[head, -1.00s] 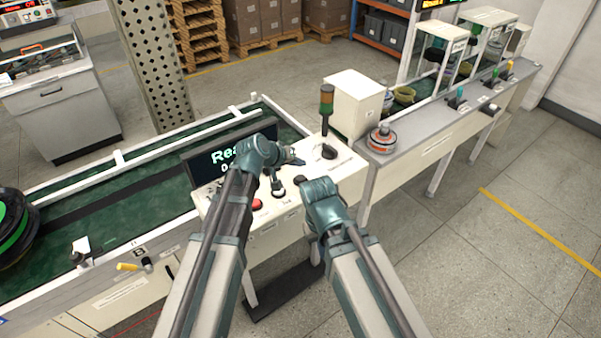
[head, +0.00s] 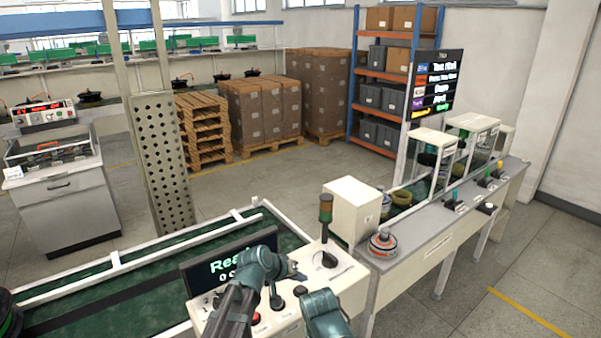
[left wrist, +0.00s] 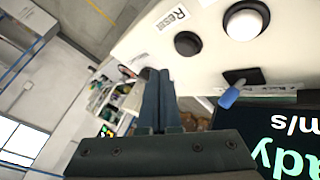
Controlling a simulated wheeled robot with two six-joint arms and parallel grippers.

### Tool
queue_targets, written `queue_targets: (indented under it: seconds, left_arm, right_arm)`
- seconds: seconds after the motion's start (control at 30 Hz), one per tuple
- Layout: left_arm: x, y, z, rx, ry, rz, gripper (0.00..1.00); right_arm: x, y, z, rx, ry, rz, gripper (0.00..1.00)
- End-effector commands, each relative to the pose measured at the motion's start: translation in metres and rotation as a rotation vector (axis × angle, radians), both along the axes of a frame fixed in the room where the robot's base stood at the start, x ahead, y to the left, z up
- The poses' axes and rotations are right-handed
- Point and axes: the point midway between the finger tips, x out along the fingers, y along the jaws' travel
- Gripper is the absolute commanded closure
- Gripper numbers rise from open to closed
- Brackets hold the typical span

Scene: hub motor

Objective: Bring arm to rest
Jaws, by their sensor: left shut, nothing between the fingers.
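My left gripper (head: 296,272) is over the white control panel (head: 345,280), in front of the display that reads "Rea…". In the left wrist view its two fingers (left wrist: 160,85) are together with nothing between them. They point past the panel edge near a "Reset" label (left wrist: 172,18). My right arm's wrist (head: 325,312) is at the bottom of the head view, by the panel's front edge. Its fingertips cannot be made out.
The panel carries a signal lamp (head: 326,208), a dark knob (head: 326,259) and a red button (head: 255,318). A blue-tipped lever (left wrist: 229,97) shows in the wrist view. The green conveyor (head: 140,270) runs left.

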Motion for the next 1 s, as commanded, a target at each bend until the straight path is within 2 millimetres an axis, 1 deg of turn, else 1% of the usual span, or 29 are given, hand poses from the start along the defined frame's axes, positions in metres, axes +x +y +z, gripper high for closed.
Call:
queue_targets:
  seconds: [0.03, 0.07, 0.1, 0.17, 0.2, 0.3, 0.4, 0.5, 0.6, 1.0]
  left_arm:
    - [-0.027, -0.004, -0.009, 0.050, 0.038, -0.043, 1.00]
    - [-0.043, -0.005, -0.015, 0.090, 0.067, -0.070, 1.00]
    - [-0.066, -0.004, -0.024, 0.150, 0.109, -0.108, 1.00]
    - [-0.101, 0.000, -0.036, 0.245, 0.177, -0.162, 1.00]
    - [-0.124, 0.005, -0.043, 0.310, 0.221, -0.193, 1.00]
    - [-0.173, 0.022, -0.053, 0.459, 0.322, -0.252, 1.00]
    - [-0.208, 0.039, -0.056, 0.579, 0.403, -0.283, 1.00]
    - [-0.229, 0.052, -0.055, 0.656, 0.453, -0.295, 1.00]
    - [-0.237, 0.058, -0.055, 0.691, 0.477, -0.298, 1.00]
    - [-0.237, 0.058, -0.055, 0.694, 0.480, -0.298, 1.00]
  right_arm:
    - [0.000, 0.000, 0.000, 0.000, 0.000, 0.000, 1.00]
    - [0.000, 0.000, 0.000, 0.000, 0.000, 0.000, 1.00]
    - [0.000, 0.000, 0.000, 0.000, 0.000, 0.000, 1.00]
    - [0.000, 0.000, 0.000, 0.000, 0.000, 0.000, 1.00]
    - [0.000, 0.000, 0.000, 0.000, 0.000, 0.000, 1.00]
    - [0.000, 0.000, 0.000, 0.000, 0.000, 0.000, 1.00]
    - [0.000, 0.000, 0.000, 0.000, 0.000, 0.000, 1.00]
    - [0.000, 0.000, 0.000, 0.000, 0.000, 0.000, 1.00]
    - [0.000, 0.000, 0.000, 0.000, 0.000, 0.000, 1.00]
    - [0.000, 0.000, 0.000, 0.000, 0.000, 0.000, 1.00]
